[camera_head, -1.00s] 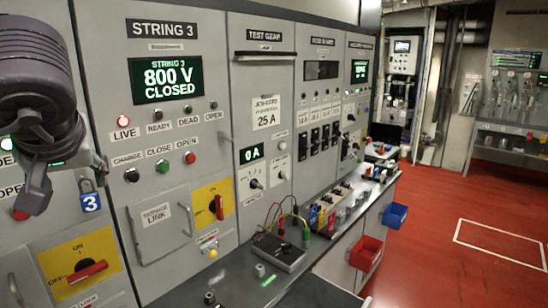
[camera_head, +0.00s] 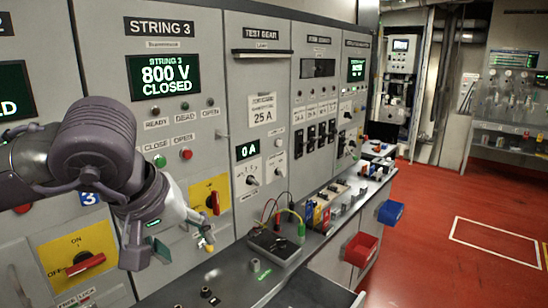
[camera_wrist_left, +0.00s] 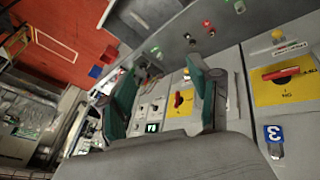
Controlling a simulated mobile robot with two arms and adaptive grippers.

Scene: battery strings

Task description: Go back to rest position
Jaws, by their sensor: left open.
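My left gripper (camera_head: 184,238) is in front of the String 3 cabinet (camera_head: 165,28), over its lower part, with the arm coming in from the left. It points right and down. In the left wrist view its two green-padded fingers (camera_wrist_left: 166,66) are spread apart with nothing between them. The arm hides the live lamp area and much of the link cover. The String 3 screen (camera_head: 163,76) reads 800 V CLOSED. My right gripper is not in view.
A red-handled switch on a yellow plate (camera_head: 66,247) and a blue number 3 tag (camera_head: 88,198) are close to the arm. The bench (camera_head: 228,285) carries a dark test box (camera_head: 272,243) with leads. Red (camera_head: 361,249) and blue (camera_head: 390,212) bins hang at its edge. The red floor at right is clear.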

